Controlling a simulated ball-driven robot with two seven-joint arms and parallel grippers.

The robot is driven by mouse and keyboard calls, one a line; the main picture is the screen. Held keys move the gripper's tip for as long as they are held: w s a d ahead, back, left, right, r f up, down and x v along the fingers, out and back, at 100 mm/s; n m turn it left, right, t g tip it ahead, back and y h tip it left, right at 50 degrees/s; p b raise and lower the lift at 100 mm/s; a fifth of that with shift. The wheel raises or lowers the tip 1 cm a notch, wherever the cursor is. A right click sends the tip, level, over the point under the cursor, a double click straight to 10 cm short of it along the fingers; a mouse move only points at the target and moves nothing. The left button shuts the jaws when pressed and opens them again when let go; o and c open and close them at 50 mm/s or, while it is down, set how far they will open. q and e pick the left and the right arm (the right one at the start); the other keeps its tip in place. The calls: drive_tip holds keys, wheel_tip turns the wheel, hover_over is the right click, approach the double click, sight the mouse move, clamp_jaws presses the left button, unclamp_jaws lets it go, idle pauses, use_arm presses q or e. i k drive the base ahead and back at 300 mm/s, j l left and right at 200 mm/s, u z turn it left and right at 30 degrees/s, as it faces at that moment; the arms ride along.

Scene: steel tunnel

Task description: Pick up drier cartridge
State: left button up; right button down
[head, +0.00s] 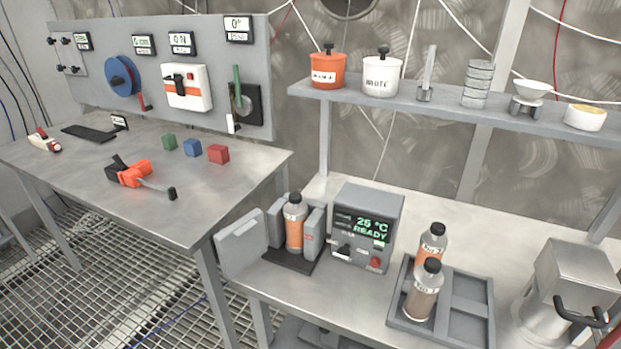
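Three clear cartridges with black caps show in the head view, and I cannot tell from the labels which is the drier cartridge. One with orange filling (294,226) stands upright between the open grey halves of a heater (241,245). A second with orange filling (431,243) stands in a grey divided tray (478,309). A third with brown-grey filling (422,294) stands in the same tray, in front of the second and partly hiding it. Neither of my grippers is in view.
A control box (367,230) beside the heater reads 25 °C READY. A metal container (570,278) with a black handle stands right of the tray. A shelf (450,108) with pots overhangs behind. The left table (230,185) holds coloured cubes and an orange tool (130,173).

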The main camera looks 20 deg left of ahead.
sight(296, 212)
drive_tip(key=j+z, duration=0.2)
drive_tip(key=z, duration=0.15)
drive_tip(key=j+z, duration=0.2)
drive_tip(key=z, duration=0.15)
drive_tip(key=j+z, duration=0.1)
drive_tip(key=j, duration=0.35)
drive_tip(key=k+j+z, duration=0.1)
drive_tip(key=j, duration=0.35)
drive_tip(key=k+j+z, duration=0.1)
drive_tip(key=j, duration=0.35)
drive_tip(key=k+j, duration=0.1)
drive_tip(key=j, duration=0.3)
drive_tip(key=j+z, duration=0.15)
drive_tip(key=j, duration=0.3)
drive_tip(key=k+j, duration=0.1)
drive_tip(key=j, duration=0.2)
drive_tip(key=k+j, duration=0.15)
drive_tip(key=j, duration=0.2)
drive_tip(key=k, duration=0.1)
